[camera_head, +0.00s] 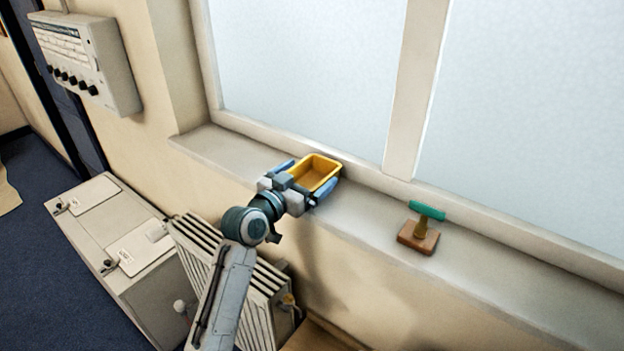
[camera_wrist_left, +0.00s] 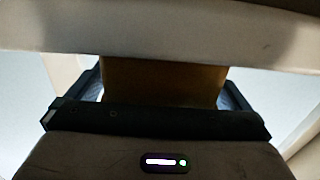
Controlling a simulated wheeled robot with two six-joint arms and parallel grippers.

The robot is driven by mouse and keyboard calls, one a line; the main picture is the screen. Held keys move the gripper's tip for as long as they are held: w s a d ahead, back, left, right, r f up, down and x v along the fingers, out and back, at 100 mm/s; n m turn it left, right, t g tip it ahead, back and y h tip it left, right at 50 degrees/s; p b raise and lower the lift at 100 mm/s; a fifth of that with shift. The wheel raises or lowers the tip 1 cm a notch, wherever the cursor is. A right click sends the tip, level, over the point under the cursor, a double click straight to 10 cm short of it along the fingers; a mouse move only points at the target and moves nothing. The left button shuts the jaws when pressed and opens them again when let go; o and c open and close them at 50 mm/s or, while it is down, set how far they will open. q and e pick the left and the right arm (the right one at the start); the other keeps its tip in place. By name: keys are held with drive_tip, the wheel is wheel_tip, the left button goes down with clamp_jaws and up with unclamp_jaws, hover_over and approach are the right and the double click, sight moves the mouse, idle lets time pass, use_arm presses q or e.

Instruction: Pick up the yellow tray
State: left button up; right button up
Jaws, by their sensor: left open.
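The yellow tray (camera_head: 316,172) is a small open rectangular box on the window sill, close to the window frame. My left gripper (camera_head: 306,178) is at the tray, with its blue fingers open on either side of it. In the left wrist view the tray (camera_wrist_left: 162,80) is a dark yellow-brown wall between the two fingers of the gripper (camera_wrist_left: 163,92). Whether the fingers touch the tray cannot be told. My right gripper is in neither view.
A stamp with a green handle (camera_head: 427,210) and wooden base stands on the sill (camera_head: 370,215) to the right. The window frame (camera_head: 400,100) rises behind the tray. A ribbed radiator (camera_head: 262,300) and a pale cabinet (camera_head: 110,230) are below. The sill between tray and stamp is clear.

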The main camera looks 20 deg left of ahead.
use_arm(q)
drive_tip(key=shift+c, duration=0.2)
drive_tip(key=c, duration=1)
drive_tip(key=shift+r, duration=0.15)
